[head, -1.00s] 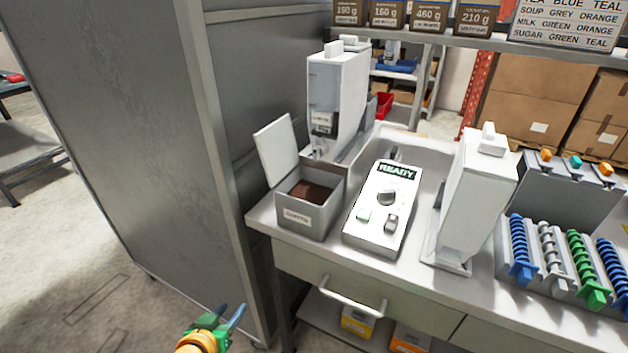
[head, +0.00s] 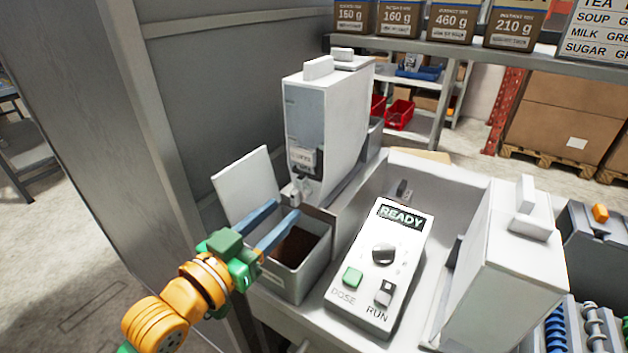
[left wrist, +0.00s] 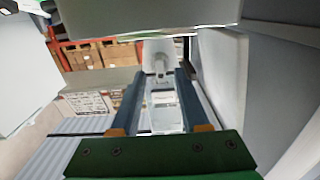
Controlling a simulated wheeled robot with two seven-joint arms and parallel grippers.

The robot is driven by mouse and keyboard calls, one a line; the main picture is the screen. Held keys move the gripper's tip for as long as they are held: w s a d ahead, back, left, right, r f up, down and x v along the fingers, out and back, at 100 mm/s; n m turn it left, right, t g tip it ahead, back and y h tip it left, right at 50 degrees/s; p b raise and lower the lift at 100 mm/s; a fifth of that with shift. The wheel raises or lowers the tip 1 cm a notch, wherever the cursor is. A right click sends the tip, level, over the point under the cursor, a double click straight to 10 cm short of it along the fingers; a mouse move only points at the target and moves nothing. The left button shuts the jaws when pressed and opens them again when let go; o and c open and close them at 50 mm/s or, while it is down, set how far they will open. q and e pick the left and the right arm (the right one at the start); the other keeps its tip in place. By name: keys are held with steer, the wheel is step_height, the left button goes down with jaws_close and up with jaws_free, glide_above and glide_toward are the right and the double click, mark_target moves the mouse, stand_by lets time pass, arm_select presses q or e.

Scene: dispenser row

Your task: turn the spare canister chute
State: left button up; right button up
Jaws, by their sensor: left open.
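I cannot read whether this is the spare one. My left gripper (head: 286,208) is open, its two blue fingers pointing at the chute from the front left, just short of it in the head view. In the left wrist view, a pale spout-like part (left wrist: 156,58) shows between and beyond the fingertips (left wrist: 157,74); nothing is gripped. A second white canister (head: 505,265) stands at the right. My right gripper is not in view.
The open bin (head: 315,268), with brown powder and a raised lid (head: 247,185), lies under my left fingers. A control box (head: 375,275) reading READY stands right of it. A grey cabinet wall (head: 215,80) is close on the left. A shelf with labelled boxes (head: 455,20) is behind.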

mark_target(292, 199)
arm_select(q)
steer(key=x, duration=0.3)
steer(key=p+x, duration=0.1)
steer(key=x, duration=0.1)
steer(key=shift+d+r, duration=0.1)
steer(key=shift+r, duration=0.2)
steer(key=shift+w+d+f, duration=0.1)
steer(key=shift+w, duration=0.05)
steer(key=c, duration=0.5)
jaws_close()
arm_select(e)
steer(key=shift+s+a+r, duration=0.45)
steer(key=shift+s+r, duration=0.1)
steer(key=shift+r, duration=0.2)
